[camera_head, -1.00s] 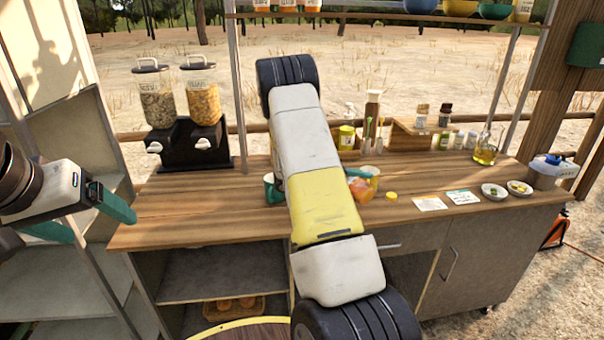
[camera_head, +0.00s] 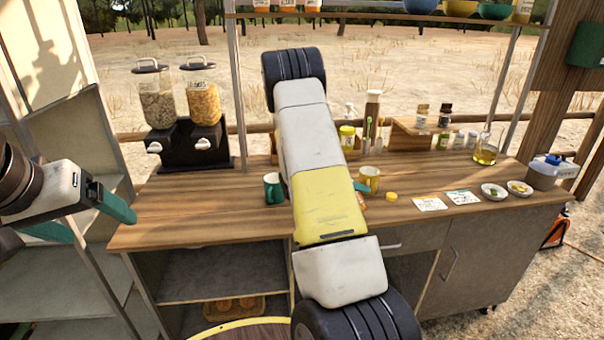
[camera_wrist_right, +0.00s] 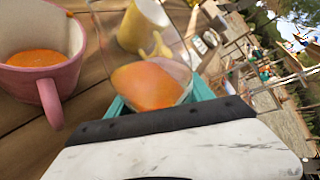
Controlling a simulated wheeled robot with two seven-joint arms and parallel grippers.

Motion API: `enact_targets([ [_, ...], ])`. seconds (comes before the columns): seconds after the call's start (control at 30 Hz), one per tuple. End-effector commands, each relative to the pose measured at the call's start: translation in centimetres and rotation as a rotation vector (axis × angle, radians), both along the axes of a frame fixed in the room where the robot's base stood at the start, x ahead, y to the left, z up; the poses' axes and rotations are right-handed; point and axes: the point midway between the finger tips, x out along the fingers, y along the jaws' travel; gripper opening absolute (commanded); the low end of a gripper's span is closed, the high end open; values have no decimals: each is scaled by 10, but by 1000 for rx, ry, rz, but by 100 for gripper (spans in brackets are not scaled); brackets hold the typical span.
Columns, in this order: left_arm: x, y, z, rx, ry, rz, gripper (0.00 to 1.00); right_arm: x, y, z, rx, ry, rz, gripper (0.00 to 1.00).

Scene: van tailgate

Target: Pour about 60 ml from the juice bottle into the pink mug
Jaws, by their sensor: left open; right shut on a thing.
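The pink mug (camera_wrist_right: 42,55) shows at the left of the right wrist view with orange juice (camera_wrist_right: 35,58) inside. In the head view it is hidden behind my right arm. My right gripper (camera_wrist_right: 160,100) is shut on the clear juice bottle (camera_wrist_right: 148,84), which holds some orange juice and is close beside the pink mug. No stream shows between them; the bottle's mouth and exact tilt are unclear. In the head view only a teal fingertip and a bit of orange show past my arm. My left gripper (camera_head: 85,220) is open and empty, left of the counter.
A green mug (camera_head: 273,188) and a yellow mug (camera_head: 369,180) stand on the wooden counter (camera_head: 200,215). A yellow cap (camera_head: 391,196), cards (camera_head: 430,203) and small bowls (camera_head: 494,191) lie to the right. Cereal dispensers (camera_head: 203,100) stand back left. The counter's left front is clear.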

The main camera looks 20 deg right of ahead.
Motion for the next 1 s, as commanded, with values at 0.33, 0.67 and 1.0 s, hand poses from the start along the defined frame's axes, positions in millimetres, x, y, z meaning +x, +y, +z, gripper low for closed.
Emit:
enact_targets([
  [0.33, 0, 0, 0, 0, 0, 0, 81, 12, 3, 6, 72, -297, 1, 0],
  [0.67, 0, 0, 0, 0, 0, 0, 81, 17, 4, 6, 132, -540, 0, 0],
  [1.0, 0, 0, 0, 0, 0, 0, 81, 24, 6, 5, 185, -758, 0, 0],
])
